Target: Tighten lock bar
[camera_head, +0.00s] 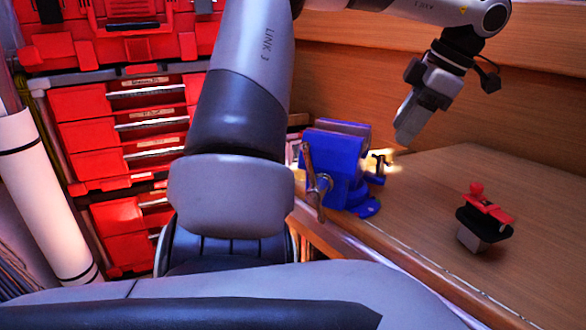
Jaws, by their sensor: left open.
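A blue bench vise (345,170) stands at the front left edge of the wooden workbench. A brownish bar handle (314,180) hangs at its front, close to upright. A small dark lever (379,164) sticks out on its right side beside a bright glow. I cannot tell for sure which of these is the lock bar. My left gripper (405,136) points down, open, above and to the right of the vise, apart from it. Nothing shows between its fingers, which overlap from this angle. My right gripper is not in view.
A red and black tool with a grey block (484,217) sits on the workbench (440,200) at the right. Red drawers (125,130) and a white roll (45,195) stand at the left. The bench between vise and tool is clear. A wooden wall (350,80) rises behind.

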